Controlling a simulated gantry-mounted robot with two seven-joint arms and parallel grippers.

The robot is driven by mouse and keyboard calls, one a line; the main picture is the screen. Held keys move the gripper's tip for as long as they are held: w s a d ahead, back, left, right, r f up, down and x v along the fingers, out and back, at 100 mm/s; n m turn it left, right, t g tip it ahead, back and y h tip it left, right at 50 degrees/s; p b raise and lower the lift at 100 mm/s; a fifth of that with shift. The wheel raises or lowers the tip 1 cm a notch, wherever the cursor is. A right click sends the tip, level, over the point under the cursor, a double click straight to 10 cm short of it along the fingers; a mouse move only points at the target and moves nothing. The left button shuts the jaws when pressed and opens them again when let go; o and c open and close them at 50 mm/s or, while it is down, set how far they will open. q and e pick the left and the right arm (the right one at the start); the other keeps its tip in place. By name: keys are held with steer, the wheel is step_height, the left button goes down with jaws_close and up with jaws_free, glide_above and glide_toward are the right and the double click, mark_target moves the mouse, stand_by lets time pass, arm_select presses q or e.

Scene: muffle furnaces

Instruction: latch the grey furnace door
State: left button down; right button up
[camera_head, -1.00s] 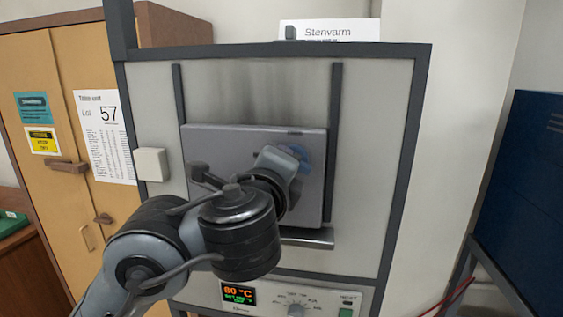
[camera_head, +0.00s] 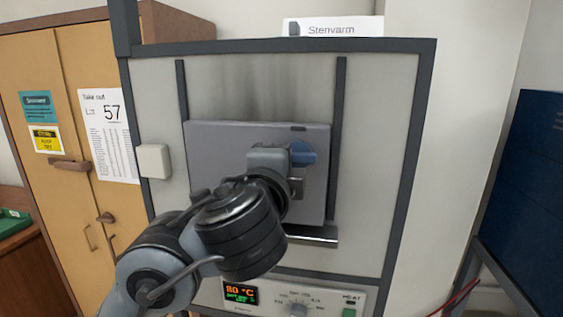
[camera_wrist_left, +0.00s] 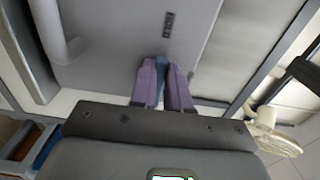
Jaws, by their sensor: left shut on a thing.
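The grey furnace door (camera_head: 225,140) is a flat panel on the front of the pale furnace, between two dark vertical rails. It looks flat against the front, but any small gap is hidden. My left gripper (camera_head: 290,157) is at the door's right half, shut on a blue lever (camera_head: 303,153). In the left wrist view, the two purple fingers of the left gripper (camera_wrist_left: 164,82) pinch the blue lever (camera_wrist_left: 161,70) near an edge of the door (camera_wrist_left: 115,45). A grey bar handle (camera_wrist_left: 57,35) shows on the door there. My left arm hides the door's lower left. My right gripper is not in view.
A metal ledge (camera_head: 315,235) juts out below the door. The control panel (camera_head: 275,296) with display and knob is lower down. A white box (camera_head: 153,161) is on the furnace's left side. A wooden cabinet (camera_head: 65,90) stands left and a blue cabinet (camera_head: 520,180) right.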

arm_select(q)
steer(key=c, duration=1.1)
jaws_free()
steer(key=shift+s, duration=0.1)
steer(key=s+a+p, duration=0.1)
steer(key=s, duration=0.9)
steer(key=shift+s+a, duration=0.3)
steer(key=shift+a, duration=0.05)
steer(key=shift+f, duration=0.1)
